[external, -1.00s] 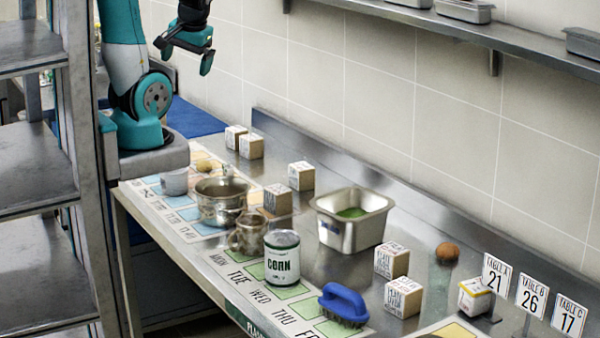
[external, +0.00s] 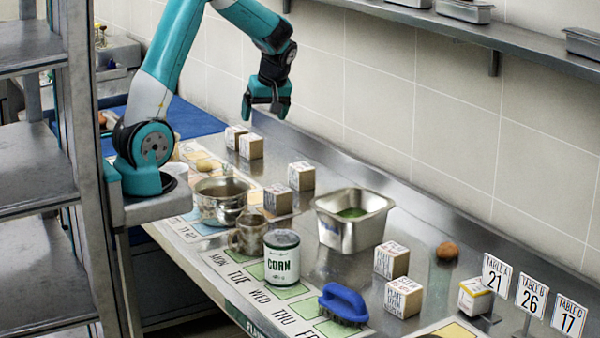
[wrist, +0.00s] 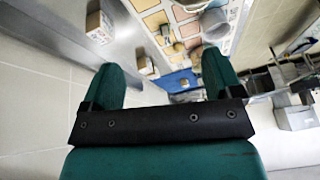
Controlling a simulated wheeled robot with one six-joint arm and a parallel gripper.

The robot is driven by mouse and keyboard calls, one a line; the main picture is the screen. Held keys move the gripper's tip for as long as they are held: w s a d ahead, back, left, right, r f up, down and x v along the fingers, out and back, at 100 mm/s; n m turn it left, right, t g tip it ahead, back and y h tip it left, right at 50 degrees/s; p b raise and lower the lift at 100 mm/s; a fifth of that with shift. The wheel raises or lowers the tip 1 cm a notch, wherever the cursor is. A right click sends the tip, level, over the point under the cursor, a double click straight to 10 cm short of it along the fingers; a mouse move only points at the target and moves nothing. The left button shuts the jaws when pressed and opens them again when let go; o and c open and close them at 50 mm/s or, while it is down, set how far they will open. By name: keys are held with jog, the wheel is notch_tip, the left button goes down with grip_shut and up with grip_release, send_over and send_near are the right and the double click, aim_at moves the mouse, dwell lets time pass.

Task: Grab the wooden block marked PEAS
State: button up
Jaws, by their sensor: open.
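Several wooden blocks with printed pale faces stand on the steel counter. Two are at the back left, a left one (external: 235,137) and a right one (external: 251,147). One stands mid-counter (external: 301,177) and another beside the pot (external: 278,199). Two more stand at right, a rear one (external: 391,261) and a front one (external: 403,298). The print is too small to read, so I cannot tell which is marked PEAS. My gripper (external: 265,108) is open and empty, above and behind the back-left blocks. In the wrist view its fingers (wrist: 160,68) are apart, with a block (wrist: 98,26) beyond at upper left.
A steel pot (external: 221,205), metal mug (external: 248,234), CORN can (external: 282,262) and blue brush (external: 343,302) line the front. A steel pan (external: 352,225), brown ball (external: 447,252) and table-number signs (external: 496,275) stand further right. The wall runs behind; a shelf rack (external: 80,170) is at left.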

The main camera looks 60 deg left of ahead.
jog(key=w+d+f+n+b, duration=0.2)
jog(key=w+f+n, duration=0.1)
jog(key=w+f, duration=0.4)
jog(key=p, duration=0.3)
send_near(279, 189)
jog(key=x, duration=0.3)
jog(key=a+x, duration=0.1)
jog(key=x, duration=0.3)
jog(key=shift+d+p+x, duration=0.2)
jog(key=shift+p+x, duration=0.4)
jog(key=shift+x, duration=0.75)
jog(key=shift+d+p+x, duration=0.2)
jog(key=shift+p+x, duration=0.4)
jog(key=shift+x, duration=0.75)
jog(key=shift+f, duration=0.15)
jog(key=shift+c, duration=0.4)
jog(key=c, duration=1)
